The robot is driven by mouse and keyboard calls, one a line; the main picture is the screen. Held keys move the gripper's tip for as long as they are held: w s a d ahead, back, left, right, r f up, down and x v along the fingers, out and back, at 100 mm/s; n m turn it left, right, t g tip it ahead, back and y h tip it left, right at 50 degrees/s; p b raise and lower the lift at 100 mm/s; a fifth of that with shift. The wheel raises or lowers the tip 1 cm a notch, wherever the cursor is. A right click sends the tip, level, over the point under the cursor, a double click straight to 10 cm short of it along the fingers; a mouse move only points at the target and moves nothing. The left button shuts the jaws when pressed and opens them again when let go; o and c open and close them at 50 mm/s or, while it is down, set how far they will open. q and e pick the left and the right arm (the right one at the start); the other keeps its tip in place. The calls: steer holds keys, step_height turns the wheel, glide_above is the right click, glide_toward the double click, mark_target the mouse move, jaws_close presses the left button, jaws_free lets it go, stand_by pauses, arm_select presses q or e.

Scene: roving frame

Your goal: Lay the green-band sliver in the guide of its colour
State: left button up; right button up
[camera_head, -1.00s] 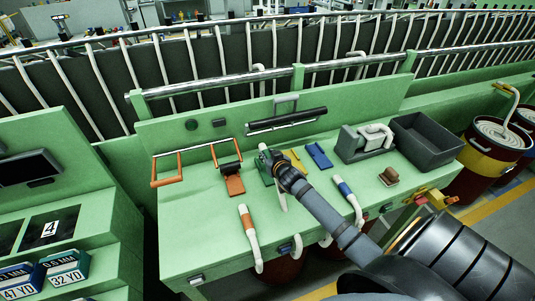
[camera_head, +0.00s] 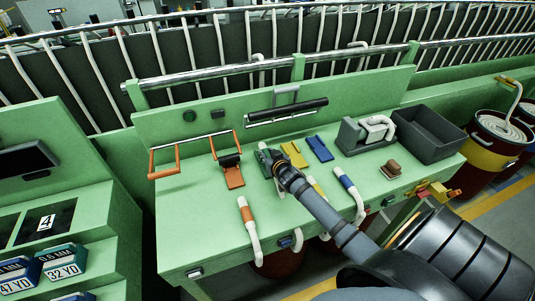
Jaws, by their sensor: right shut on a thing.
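My right gripper (camera_head: 274,162) is shut on the green-band sliver, over the row of guides. The sliver's white tail (camera_head: 279,187) hangs below the gripper; a pale tip shows above it. A dark green patch (camera_head: 262,155) shows at the gripper's left; I cannot tell whether it is the band or the green guide. The gripper mostly hides this spot, so contact between sliver and guide cannot be told. The orange guide (camera_head: 233,176) lies to the left, the yellow guide (camera_head: 295,155) and blue guide (camera_head: 320,149) to the right. My left gripper is out of view.
Orange-band (camera_head: 247,215), yellow-band (camera_head: 316,188) and blue-band (camera_head: 345,182) slivers lie along the green table's front. A grey bin (camera_head: 427,137) and a brown block (camera_head: 391,169) are at the right. An orange-ended frame (camera_head: 166,161) stands at the left. A black roller (camera_head: 287,112) is behind.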

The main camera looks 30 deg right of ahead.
steer(key=shift+f, duration=0.1)
stand_by(0.4)
steer(key=shift+f+b, duration=0.85)
steer(key=shift+f, duration=0.15)
steer(key=shift+r, duration=0.1)
steer(key=shift+p, duration=0.3)
steer(key=o, duration=1.8)
steer(key=shift+c, duration=0.2)
